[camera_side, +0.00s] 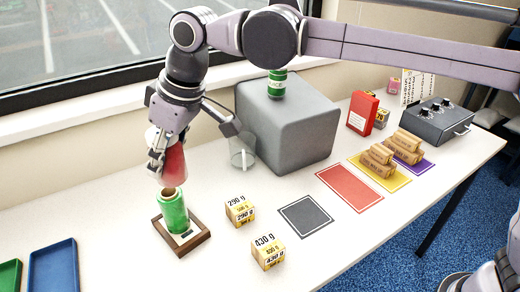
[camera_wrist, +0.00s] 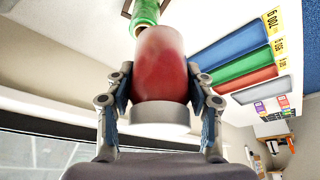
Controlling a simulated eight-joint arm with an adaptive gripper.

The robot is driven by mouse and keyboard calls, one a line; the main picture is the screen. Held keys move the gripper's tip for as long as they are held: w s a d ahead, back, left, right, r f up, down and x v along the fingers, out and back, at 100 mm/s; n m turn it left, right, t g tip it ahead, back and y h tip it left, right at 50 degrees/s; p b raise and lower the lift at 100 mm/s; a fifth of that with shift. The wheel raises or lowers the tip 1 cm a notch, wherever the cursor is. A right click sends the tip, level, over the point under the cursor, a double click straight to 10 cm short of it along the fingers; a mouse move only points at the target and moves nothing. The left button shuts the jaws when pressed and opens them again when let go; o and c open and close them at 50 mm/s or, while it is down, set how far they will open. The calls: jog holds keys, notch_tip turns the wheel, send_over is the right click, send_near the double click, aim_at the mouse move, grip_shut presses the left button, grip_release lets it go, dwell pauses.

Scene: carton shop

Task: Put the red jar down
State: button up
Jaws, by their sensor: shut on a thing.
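My gripper (camera_side: 160,163) is shut on the red jar (camera_side: 174,163) and holds it in the air. The jar also shows between the two fingers in the wrist view (camera_wrist: 160,62), its pale lid towards my palm. Below the held jar in the side view is a green jar (camera_side: 172,214), standing on a small wooden-framed base (camera_side: 200,238). The red jar's lower end appears close above the green jar's top; whether they touch I cannot tell. In the wrist view the green jar (camera_wrist: 145,12) is partly cut off beyond the red one.
A grey block (camera_side: 300,125) carries another green jar (camera_side: 277,84). A clear cup (camera_side: 242,153) stands beside it. Weight-marked boxes (camera_side: 239,211) stand near dark (camera_side: 305,216) and red mats (camera_side: 349,188). Stacked brown cartons (camera_side: 378,160) lie rightward. A blue tray (camera_side: 53,270) lies left.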

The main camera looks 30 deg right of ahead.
jog(key=s+a+n, duration=0.1)
jog(key=s+a, duration=0.3)
jog(key=a, duration=0.1)
notch_tip(320, 180, down, 11)
jog(key=shift+s+a+f, duration=0.75)
jog(key=shift+a+f, duration=0.95)
jog(key=shift+f, duration=0.15)
jog(key=shift+s+a+f, duration=0.7)
jog(key=shift+a+f, duration=0.95)
jog(key=shift+f, duration=0.15)
jog(key=shift+s+a+f, duration=0.75)
jog(key=shift+a+f, duration=0.95)
jog(key=shift+f, duration=0.15)
jog(key=shift+f, duration=0.1)
jog(key=o, duration=1.3)
